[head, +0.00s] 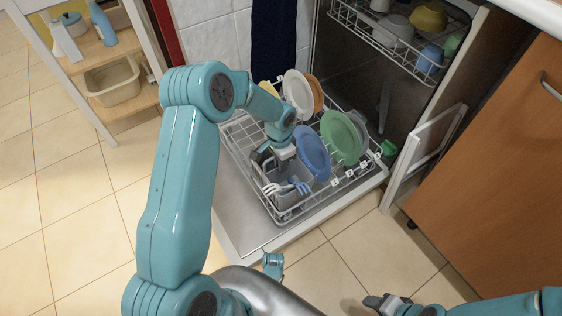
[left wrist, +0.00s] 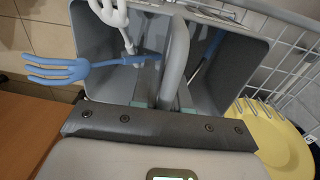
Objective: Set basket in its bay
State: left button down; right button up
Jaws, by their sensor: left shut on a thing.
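The grey cutlery basket (head: 291,203) is at the front left part of the pulled-out lower dishwasher rack (head: 255,188). My left gripper (head: 281,160) is above it and shut on its handle. In the left wrist view the handle (left wrist: 176,62) rises between the two compartments of the basket (left wrist: 102,72). A blue fork (left wrist: 62,70) and a white fork (left wrist: 112,18) stick out of one compartment; a thin utensil leans in the other. I cannot tell whether the basket's bottom rests on the rack; any bay under it is hidden. My right gripper (head: 384,303) is low at the bottom edge, its jaws unclear.
A blue plate (head: 313,151) stands close to the basket's right, with a green plate (head: 341,137) beyond. A white plate (head: 297,94) and a yellow plate (left wrist: 268,138) stand behind. The upper rack (head: 372,38) holds bowls and cups. The open door (head: 226,205) lies under the lower rack.

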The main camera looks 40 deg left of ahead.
pick_arm(q)
jog(key=shift+f+b, duration=1)
jog(key=shift+f, duration=0.35)
pick_arm(e)
jog(key=shift+f, duration=1.05)
pick_arm(q)
jog(key=c, duration=1.1)
grip_release()
pick_arm(e)
jog(key=shift+r, duration=0.1)
pick_arm(q)
jog(key=shift+o, duration=0.2)
jog(key=r+p, duration=0.4)
jog(key=r, duration=0.1)
jog(key=r+p, duration=0.1)
jog(key=r, duration=0.2)
jog(key=shift+w+a+r+p, duration=0.1)
jog(key=shift+a+p, duration=0.15)
jog(key=shift+p, duration=0.15)
pick_arm(e)
jog(key=r, duration=0.1)
jog(key=a+r, duration=0.1)
jog(key=r, duration=0.3)
jog(key=shift+s+a+r, duration=0.1)
jog(key=shift+a+r, duration=0.15)
jog(key=shift+a, duration=0.1)
